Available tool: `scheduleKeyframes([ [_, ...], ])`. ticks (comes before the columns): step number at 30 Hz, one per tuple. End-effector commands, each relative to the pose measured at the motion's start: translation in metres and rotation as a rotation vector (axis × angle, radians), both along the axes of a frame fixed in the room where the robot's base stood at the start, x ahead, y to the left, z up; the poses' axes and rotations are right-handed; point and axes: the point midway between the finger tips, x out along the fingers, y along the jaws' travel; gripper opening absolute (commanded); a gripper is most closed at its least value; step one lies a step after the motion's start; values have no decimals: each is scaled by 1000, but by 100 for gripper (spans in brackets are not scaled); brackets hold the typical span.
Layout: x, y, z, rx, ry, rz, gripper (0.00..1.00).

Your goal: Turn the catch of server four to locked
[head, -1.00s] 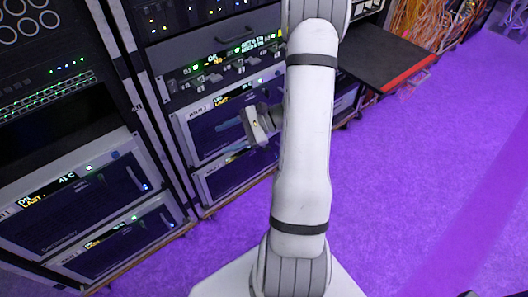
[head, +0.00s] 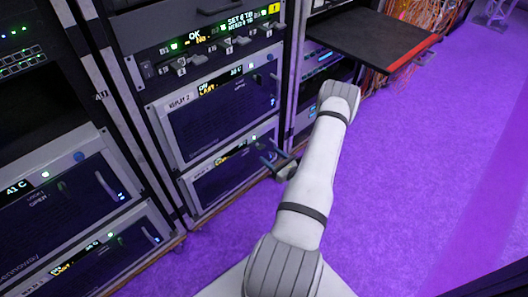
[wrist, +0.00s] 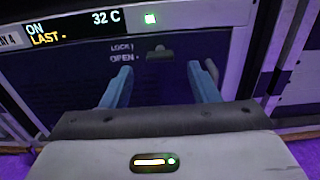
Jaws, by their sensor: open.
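Server four is the lower unit of the middle rack in the head view, with a dark blue front (head: 232,178). In the wrist view its front (wrist: 75,78) fills the upper part, with a label ending in 4 and a display reading ON, LAST and 32 C. The catch (wrist: 160,53) is a small dark piece right of the printed words LOCK and OPEN. It looks nearer the OPEN line, but its exact turn is hard to tell. My gripper (wrist: 161,85) is open, its blue fingers below and either side of the catch, apart from it. In the head view my gripper (head: 273,160) is before the server's right part.
A similar server (head: 222,110) sits directly above, under a panel of small switches (head: 205,55). Another rack with servers (head: 75,205) stands left. A black shelf with a red edge (head: 375,42) juts out at right. The purple floor (head: 440,150) is clear on the right.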

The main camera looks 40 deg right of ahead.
Motion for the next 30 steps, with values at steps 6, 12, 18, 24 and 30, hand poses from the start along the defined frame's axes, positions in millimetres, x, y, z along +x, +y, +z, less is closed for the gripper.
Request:
scheduleKeyframes([
  [6,34,2,-2,-2,0,2,55],
  [12,47,3,0,-1,0,-1,55],
  [18,48,3,0,0,0,-2,55],
  [24,48,3,0,0,1,-2,42],
  [30,47,2,0,0,1,-3,26],
])
